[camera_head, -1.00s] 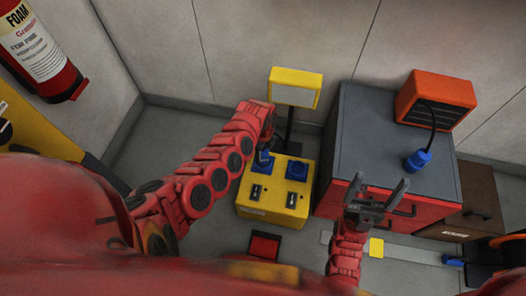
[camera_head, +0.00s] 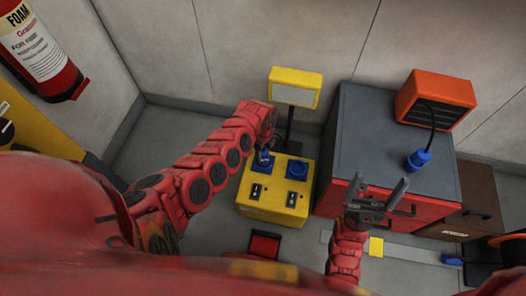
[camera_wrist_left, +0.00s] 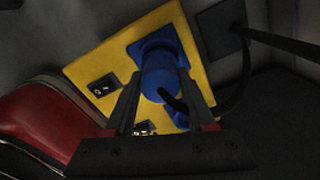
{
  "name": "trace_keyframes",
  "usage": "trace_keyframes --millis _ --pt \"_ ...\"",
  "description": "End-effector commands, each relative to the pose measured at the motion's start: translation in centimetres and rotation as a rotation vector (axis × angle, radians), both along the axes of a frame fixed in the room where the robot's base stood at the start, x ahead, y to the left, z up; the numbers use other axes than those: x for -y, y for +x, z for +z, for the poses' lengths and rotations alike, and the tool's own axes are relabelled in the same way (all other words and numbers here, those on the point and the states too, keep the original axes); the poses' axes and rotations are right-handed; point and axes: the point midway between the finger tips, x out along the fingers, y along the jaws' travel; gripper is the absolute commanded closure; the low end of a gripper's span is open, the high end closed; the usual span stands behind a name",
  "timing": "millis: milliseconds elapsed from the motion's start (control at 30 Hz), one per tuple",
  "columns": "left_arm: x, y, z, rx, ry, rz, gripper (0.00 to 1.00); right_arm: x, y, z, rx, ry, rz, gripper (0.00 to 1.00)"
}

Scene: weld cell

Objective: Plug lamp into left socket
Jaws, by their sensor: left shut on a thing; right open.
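The yellow lamp (camera_head: 295,88) stands on a black pole behind the yellow socket box (camera_head: 272,207). My left gripper (camera_head: 265,151) is over the left socket (camera_head: 258,166), shut on the lamp's blue plug (camera_wrist_left: 158,78). In the left wrist view, the plug sits between the fingers, in front of the blue socket (camera_wrist_left: 148,46), overlapping it. I cannot tell whether it is fully seated. A black cable bends away from the plug. The right socket (camera_head: 297,170) looks empty. My right gripper (camera_head: 378,195) is open and empty in front of the grey-topped cabinet.
An orange heater (camera_head: 436,100) stands on the cabinet (camera_head: 375,130), its cable ending in a blue plug (camera_head: 418,160) on the top. Two switches are on the box's front part. A fire extinguisher (camera_head: 38,50) hangs at the left. The floor left of the box is clear.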

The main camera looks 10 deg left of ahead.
Motion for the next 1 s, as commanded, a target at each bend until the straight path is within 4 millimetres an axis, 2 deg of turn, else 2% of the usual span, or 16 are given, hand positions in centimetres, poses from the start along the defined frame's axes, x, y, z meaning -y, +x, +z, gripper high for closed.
trace_keyframes --millis 267,300,367,733,1000 --pt "0.0 0.1 -0.6 0.002 -0.001 0.0 1.0 0.0 0.0 -0.5 0.0 0.0 0.0 0.09" --pt "0.0 0.0 -0.6 0.002 -0.001 0.0 0.43 0.0 0.0 -0.5 0.0 0.0 0.0 0.09" --pt "0.0 0.0 -0.6 0.002 -0.001 0.0 0.32 0.0 0.0 -0.4 0.0 0.0 0.0 0.09" --pt "0.0 0.0 -0.3 0.0 0.0 0.0 0.32 0.0 0.0 -0.1 0.0 0.0 0.0 0.09" --pt "0.0 -0.1 1.8 -0.002 0.001 -0.001 0.32 0.0 0.0 2.3 0.0 0.0 0.0 0.09"
